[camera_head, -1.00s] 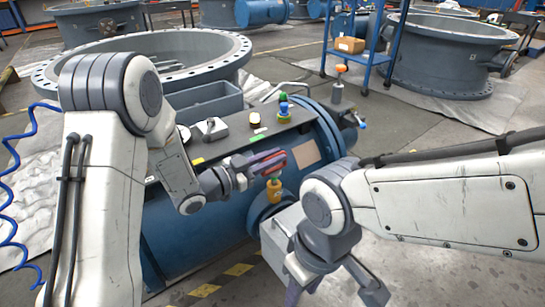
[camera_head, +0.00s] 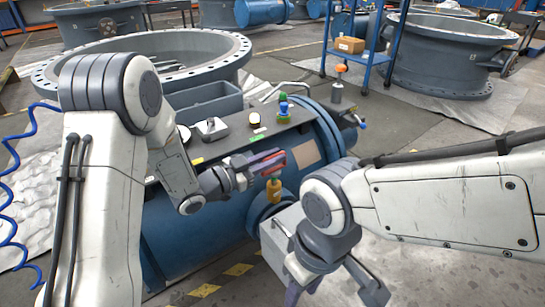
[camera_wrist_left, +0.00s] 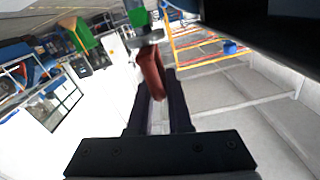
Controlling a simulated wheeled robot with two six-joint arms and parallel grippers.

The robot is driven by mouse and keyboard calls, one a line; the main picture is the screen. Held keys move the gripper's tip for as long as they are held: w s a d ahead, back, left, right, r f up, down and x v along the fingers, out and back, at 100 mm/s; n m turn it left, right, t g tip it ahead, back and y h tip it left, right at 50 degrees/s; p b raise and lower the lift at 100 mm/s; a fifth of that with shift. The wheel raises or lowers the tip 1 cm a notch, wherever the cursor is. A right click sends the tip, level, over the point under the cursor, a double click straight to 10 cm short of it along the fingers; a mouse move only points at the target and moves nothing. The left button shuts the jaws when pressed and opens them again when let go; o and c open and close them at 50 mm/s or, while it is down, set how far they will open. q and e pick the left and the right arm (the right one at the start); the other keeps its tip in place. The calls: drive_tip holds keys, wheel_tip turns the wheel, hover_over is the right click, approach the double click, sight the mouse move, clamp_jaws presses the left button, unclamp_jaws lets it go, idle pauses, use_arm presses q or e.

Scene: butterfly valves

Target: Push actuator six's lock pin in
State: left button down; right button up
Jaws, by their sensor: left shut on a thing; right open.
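The blue cylindrical actuator (camera_head: 190,232) lies in front of me in the head view. No number on it is readable. My left gripper (camera_head: 278,160) is at its right end, above a small yellow-orange fitting (camera_head: 273,191). It is shut on a red handle-like piece, which shows between the fingers in the left wrist view (camera_wrist_left: 152,72). There the red piece meets a grey metal plate (camera_wrist_left: 146,39) and a green part (camera_wrist_left: 138,15). I cannot tell whether this piece is the lock pin. My right gripper (camera_head: 333,296) is open and empty, low in the head view, partly cut off.
A grey tray (camera_head: 205,101) lies behind. Large grey valve rings (camera_head: 440,60) stand further back. Floor at the lower right is free.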

sight(272, 169)
use_arm(q)
drive_tip(key=shift+a+f, duration=0.1)
idle(0.3)
wheel_tip(272, 169, down, 4)
drive_tip(key=b, duration=0.2)
drive_tip(key=shift+b, duration=0.35)
drive_tip(key=c, duration=0.9)
unclamp_jaws()
